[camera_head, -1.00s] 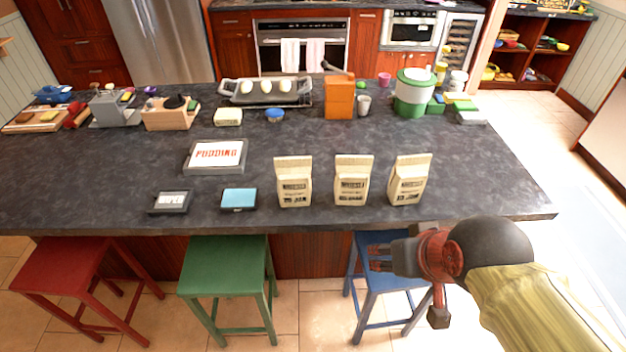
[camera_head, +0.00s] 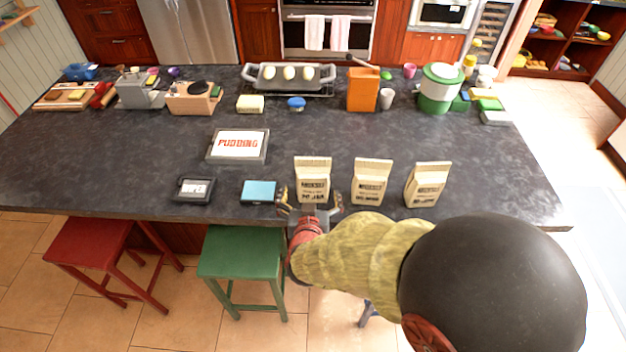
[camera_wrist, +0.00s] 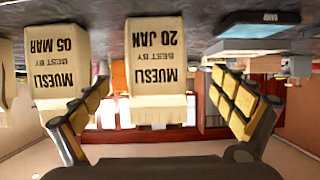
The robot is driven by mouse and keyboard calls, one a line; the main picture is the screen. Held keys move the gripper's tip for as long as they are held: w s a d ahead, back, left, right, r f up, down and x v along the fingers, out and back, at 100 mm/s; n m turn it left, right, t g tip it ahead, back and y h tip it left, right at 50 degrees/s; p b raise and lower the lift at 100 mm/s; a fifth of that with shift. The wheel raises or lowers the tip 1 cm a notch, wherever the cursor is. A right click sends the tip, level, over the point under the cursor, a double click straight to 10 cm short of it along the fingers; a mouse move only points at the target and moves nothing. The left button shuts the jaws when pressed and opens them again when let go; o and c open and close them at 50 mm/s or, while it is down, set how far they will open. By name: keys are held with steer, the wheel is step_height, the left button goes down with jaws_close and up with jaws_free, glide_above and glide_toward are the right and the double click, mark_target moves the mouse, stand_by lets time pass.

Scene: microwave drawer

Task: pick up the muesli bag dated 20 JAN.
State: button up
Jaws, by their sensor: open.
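Three cream muesli bags stand upright in a row near the counter's front edge. The left one in the head view (camera_head: 313,178) is dated 20 JAN, read in the upside-down wrist view (camera_wrist: 158,70). The middle bag (camera_head: 372,182) reads 05 MAR in the wrist view (camera_wrist: 62,62). The date of the right bag (camera_head: 428,184) is too small to read. My gripper (camera_head: 311,198) is open and empty, at the front of the 20 JAN bag. Its fingers show to either side of that bag in the wrist view (camera_wrist: 160,80); contact cannot be told.
A blue box (camera_head: 259,191) and a dark framed item (camera_head: 194,190) lie left of the bags. A pudding box (camera_head: 239,144) lies behind them. An orange box (camera_head: 363,89) and a green-white pot (camera_head: 439,88) stand farther back. The counter (camera_head: 330,135) behind the bags is clear.

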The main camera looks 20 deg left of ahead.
mark_target(313, 186)
steer(key=x, duration=0.2)
steer(key=b+x, duration=0.1)
steer(key=x, duration=0.1)
steer(key=b+x, duration=0.1)
steer(key=x, duration=0.1)
steer(key=shift+w+d, duration=0.25)
steer(key=shift+w+a+f, duration=0.1)
steer(key=shift+w+a, duration=0.1)
steer(key=shift+w, duration=0.3)
steer(key=shift+c, duration=0.3)
steer(key=c, duration=1.5)
steer(key=shift+c, duration=0.4)
